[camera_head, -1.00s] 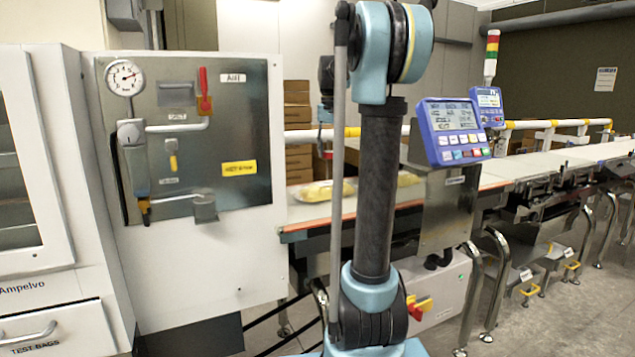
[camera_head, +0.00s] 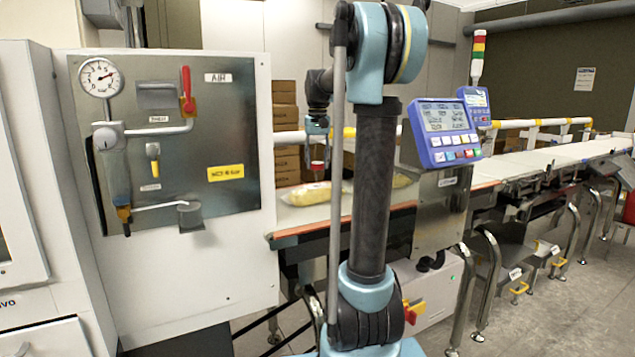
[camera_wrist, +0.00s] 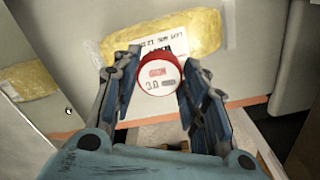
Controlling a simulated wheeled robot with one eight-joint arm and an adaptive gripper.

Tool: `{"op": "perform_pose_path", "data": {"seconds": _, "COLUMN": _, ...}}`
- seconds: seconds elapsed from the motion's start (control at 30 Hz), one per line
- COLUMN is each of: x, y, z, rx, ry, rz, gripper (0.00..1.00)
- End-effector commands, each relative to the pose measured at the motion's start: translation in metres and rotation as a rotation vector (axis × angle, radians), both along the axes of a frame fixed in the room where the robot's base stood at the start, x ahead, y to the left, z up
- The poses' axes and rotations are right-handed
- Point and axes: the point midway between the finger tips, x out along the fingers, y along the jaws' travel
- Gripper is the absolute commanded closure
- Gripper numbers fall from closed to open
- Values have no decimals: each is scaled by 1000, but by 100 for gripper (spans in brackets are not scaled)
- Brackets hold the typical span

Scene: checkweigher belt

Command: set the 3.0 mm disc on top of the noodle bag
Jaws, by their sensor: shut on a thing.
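The disc (camera_wrist: 157,76) has a red rim and a white face with printed marks, seen upside down in the wrist view. My gripper (camera_wrist: 157,84) is shut on it, one finger on each side. In the head view my gripper (camera_head: 316,150) hangs over the belt, with the red disc (camera_head: 317,165) at its tips. A yellow noodle bag (camera_head: 307,194) with a white label lies flat on the belt below, and a visible gap separates it from the disc. In the wrist view the bag (camera_wrist: 200,32) lies behind the disc, which overlaps part of its label.
The air panel cabinet (camera_head: 240,262) stands left, the blue display (camera_head: 444,133) right.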

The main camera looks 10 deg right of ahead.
Motion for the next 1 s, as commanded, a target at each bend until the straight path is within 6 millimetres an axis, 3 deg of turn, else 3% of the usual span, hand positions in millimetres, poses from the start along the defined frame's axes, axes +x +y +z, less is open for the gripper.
{"op": "perform_pose_path", "data": {"seconds": 0.6, "x": 0, "y": 0, "z": -61, "rx": 0, "ry": 0, "rz": -1, "gripper": 83}}
{"op": "perform_pose_path", "data": {"seconds": 0.93, "x": 0, "y": -1, "z": -63, "rx": 0, "ry": 0, "rz": -2, "gripper": 83}}
{"op": "perform_pose_path", "data": {"seconds": 0.97, "x": 0, "y": -1, "z": -63, "rx": 0, "ry": 0, "rz": -2, "gripper": 55}}
{"op": "perform_pose_path", "data": {"seconds": 1.0, "x": 0, "y": -2, "z": -63, "rx": 0, "ry": 0, "rz": -2, "gripper": 46}}
